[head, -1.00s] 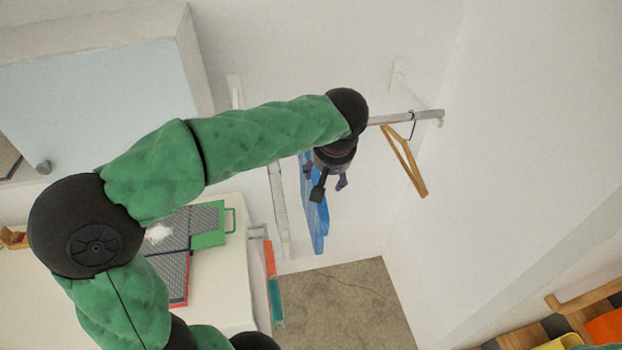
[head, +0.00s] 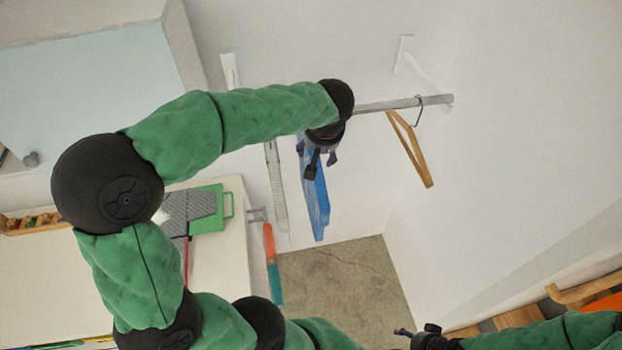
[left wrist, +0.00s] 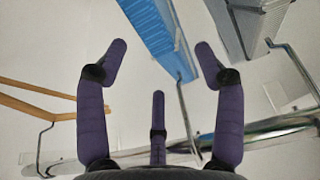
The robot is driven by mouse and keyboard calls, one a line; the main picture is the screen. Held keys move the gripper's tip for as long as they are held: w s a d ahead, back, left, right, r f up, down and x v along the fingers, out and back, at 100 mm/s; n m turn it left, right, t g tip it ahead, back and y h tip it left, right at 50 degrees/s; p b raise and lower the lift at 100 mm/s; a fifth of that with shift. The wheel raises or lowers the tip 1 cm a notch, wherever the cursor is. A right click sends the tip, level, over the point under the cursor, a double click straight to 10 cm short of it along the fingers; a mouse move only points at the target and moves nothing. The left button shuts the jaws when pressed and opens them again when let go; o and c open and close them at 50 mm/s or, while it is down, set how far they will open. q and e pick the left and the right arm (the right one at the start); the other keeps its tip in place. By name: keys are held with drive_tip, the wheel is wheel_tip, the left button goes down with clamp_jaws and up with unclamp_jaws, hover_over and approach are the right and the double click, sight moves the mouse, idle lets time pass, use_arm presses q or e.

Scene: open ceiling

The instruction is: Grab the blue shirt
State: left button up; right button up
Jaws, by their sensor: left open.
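The blue shirt (head: 317,205) hangs edge-on from the wall rail in the head view, its top partly hidden by my left gripper. It also shows in the left wrist view (left wrist: 155,28), beyond the fingertips at the top centre. My left gripper (head: 321,168) is in front of the shirt's upper part in the head view. In the left wrist view its purple fingers (left wrist: 160,62) are spread, with nothing between them. My right gripper (head: 410,335) is at the bottom edge of the head view, far from the shirt; its jaw state is unclear.
The metal rail (head: 390,104) carries an empty wooden hanger (head: 410,150) right of the shirt and a pale grey hanging item (head: 277,190) left of it. Bare floor (head: 345,285) lies below.

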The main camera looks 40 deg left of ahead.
use_arm(q)
drive_tip(key=x, duration=0.3)
drive_tip(key=shift+w+a+f, duration=0.15)
drive_tip(key=shift+w, duration=0.05)
drive_tip(key=shift+s, duration=0.1)
clamp_jaws()
